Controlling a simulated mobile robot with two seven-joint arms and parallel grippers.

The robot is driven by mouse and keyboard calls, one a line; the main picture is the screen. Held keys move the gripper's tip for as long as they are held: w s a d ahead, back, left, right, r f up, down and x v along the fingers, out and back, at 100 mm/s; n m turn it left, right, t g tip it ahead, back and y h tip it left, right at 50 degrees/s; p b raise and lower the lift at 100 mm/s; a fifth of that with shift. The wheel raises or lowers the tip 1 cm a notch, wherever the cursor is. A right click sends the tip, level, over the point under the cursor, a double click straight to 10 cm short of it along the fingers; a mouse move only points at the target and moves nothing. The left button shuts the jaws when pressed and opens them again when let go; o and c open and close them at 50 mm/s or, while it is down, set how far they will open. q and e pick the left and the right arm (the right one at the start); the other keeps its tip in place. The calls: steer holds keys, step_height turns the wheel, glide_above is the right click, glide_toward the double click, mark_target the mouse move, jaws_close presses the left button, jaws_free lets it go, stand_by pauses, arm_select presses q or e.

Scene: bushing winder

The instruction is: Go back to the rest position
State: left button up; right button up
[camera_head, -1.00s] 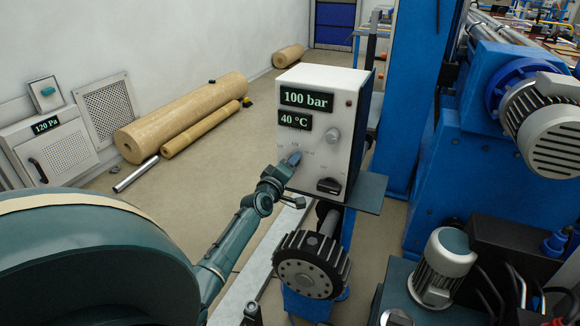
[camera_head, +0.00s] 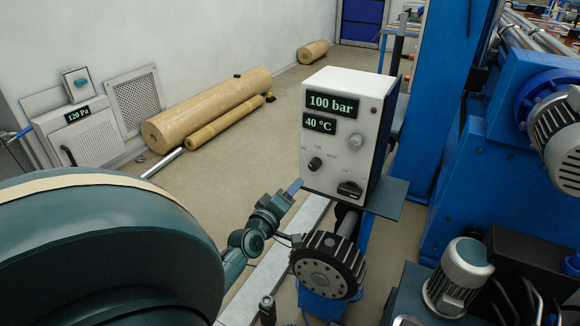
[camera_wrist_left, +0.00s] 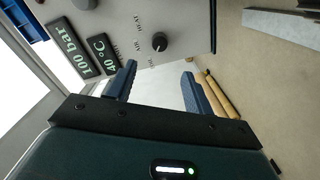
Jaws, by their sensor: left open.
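My left gripper (camera_head: 294,188) is at the lower left edge of a white control box in the head view, apart from its knobs. In the left wrist view its two blue fingers (camera_wrist_left: 160,88) are spread with nothing between them. The control box (camera_head: 345,120) shows "100 bar" and "40 °C" on its displays. It has a black knob (camera_head: 315,164) at the left of its face and a larger black switch (camera_head: 349,189) at the lower right. The box and the knob (camera_wrist_left: 159,41) also show in the left wrist view. My right gripper is not in view.
A black toothed wheel (camera_head: 328,265) is below the box, close to my left arm. Blue machinery (camera_head: 480,170) with motors fills the right side. Large brown rolls (camera_head: 205,110) lie along the wall. A panel reading "120 Pa" (camera_head: 80,130) is at the left.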

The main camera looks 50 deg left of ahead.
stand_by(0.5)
arm_select(q)
steer(key=s+d+f+m+h, duration=0.1)
steer(key=s+d+m+h, duration=0.1)
steer(key=d+m, duration=0.3)
steer(key=s+d+f+m+g+h, duration=0.1)
steer(key=s+d+m+h, duration=0.15)
steer(key=d, duration=0.55)
steer(key=s+d+f+m+h, duration=0.1)
steer(key=s+d+m+h, duration=0.1)
steer(key=s+d+m, duration=0.3)
steer(key=s+d+r+m+g+h+p, duration=0.1)
steer(key=s+d+r+m+g+p, duration=0.1)
steer(key=d+p, duration=0.5)
steer(key=s+d+r+m+g+h+p, duration=0.1)
steer(key=s+d+r+m+g+p, duration=0.2)
steer(key=d+p, duration=0.4)
step_height(320, 180, up, 3)
steer(key=shift+s+f+m+p, duration=0.1)
steer(key=shift+s+m+p, duration=0.55)
steer(key=shift+s+p, duration=0.5)
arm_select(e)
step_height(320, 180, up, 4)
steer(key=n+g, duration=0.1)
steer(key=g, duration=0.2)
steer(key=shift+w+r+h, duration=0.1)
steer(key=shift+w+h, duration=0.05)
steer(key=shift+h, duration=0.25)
arm_select(q)
steer(key=shift+f, duration=0.15)
